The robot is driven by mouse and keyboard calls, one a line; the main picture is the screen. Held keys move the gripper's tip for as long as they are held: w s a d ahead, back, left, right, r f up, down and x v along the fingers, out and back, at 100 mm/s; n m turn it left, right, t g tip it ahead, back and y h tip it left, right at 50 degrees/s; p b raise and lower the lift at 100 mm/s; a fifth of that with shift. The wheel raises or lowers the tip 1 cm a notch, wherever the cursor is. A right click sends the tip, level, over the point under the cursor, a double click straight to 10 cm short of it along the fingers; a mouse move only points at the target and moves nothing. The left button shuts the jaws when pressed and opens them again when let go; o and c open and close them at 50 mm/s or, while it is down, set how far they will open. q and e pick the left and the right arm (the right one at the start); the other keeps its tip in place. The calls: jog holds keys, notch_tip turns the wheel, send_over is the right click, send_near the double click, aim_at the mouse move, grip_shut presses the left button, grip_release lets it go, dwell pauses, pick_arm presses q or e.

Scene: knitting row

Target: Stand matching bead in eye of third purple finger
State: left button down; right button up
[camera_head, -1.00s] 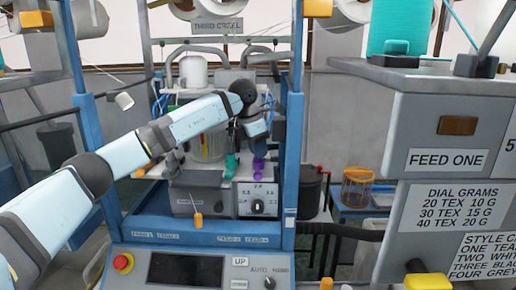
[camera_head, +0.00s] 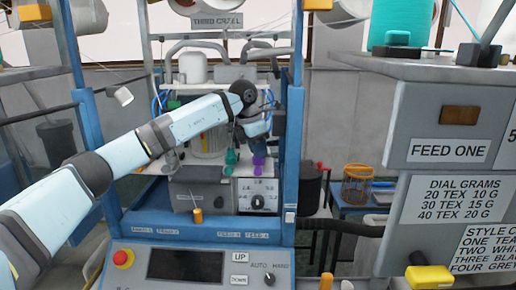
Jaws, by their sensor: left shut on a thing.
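My left gripper (camera_head: 257,142) hangs from my bent arm inside the blue frame, over the front shelf of the machine. It is shut on a small purple bead (camera_head: 258,149). A purple finger (camera_head: 258,162) stands directly below, and bead and finger run together in the picture. I cannot tell whether they touch, and the finger's eye is too small to make out. A teal finger (camera_head: 231,158) stands just left of it. My right gripper is not in view.
A grey box with a dial (camera_head: 258,200) sits below the fingers. Blue posts (camera_head: 291,150) bound the frame. The control panel (camera_head: 200,265) is in front. A grey cabinet (camera_head: 450,120) stands right. A wire basket (camera_head: 357,185) stands on a blue table.

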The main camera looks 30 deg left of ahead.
pick_arm(q)
jog(key=c, duration=0.9)
grip_release()
jog(key=b+v, duration=0.2)
jog(key=v, duration=1.1)
jog(key=shift+r, duration=0.35)
jog(key=shift+a, duration=0.1)
